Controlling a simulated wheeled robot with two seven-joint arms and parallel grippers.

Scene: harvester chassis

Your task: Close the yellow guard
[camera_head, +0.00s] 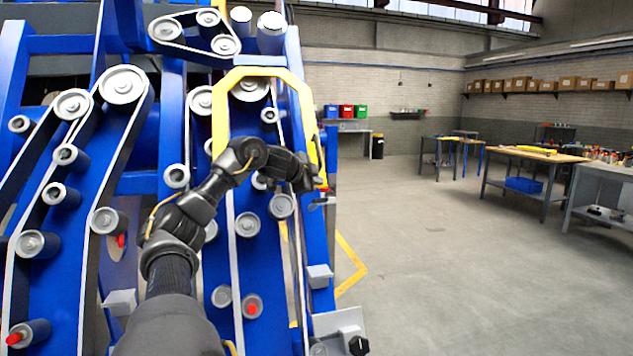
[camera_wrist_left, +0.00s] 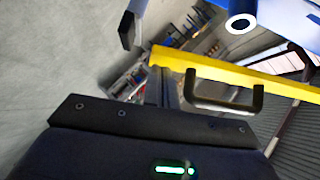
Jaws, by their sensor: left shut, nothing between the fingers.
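The yellow guard (camera_head: 221,118) is an angular yellow frame on the right part of the blue machine in the head view. Its right side runs down behind my left gripper. In the left wrist view a yellow bar of the guard (camera_wrist_left: 285,86) crosses the picture and carries a black U-shaped handle (camera_wrist_left: 225,104). My left gripper (camera_head: 312,184) is at the guard's right side, near the machine's right edge. It is shut and empty. In the wrist view its fingers (camera_wrist_left: 168,88) show left of the handle; I cannot tell whether they touch the bar. My right gripper is not in view.
The blue machine (camera_head: 140,185) with several rollers and belts fills the left half. Another yellow frame part (camera_head: 350,262) juts out low at its right side. The floor (camera_head: 450,270) right of the machine is clear. Workbenches (camera_head: 535,155) stand farther right.

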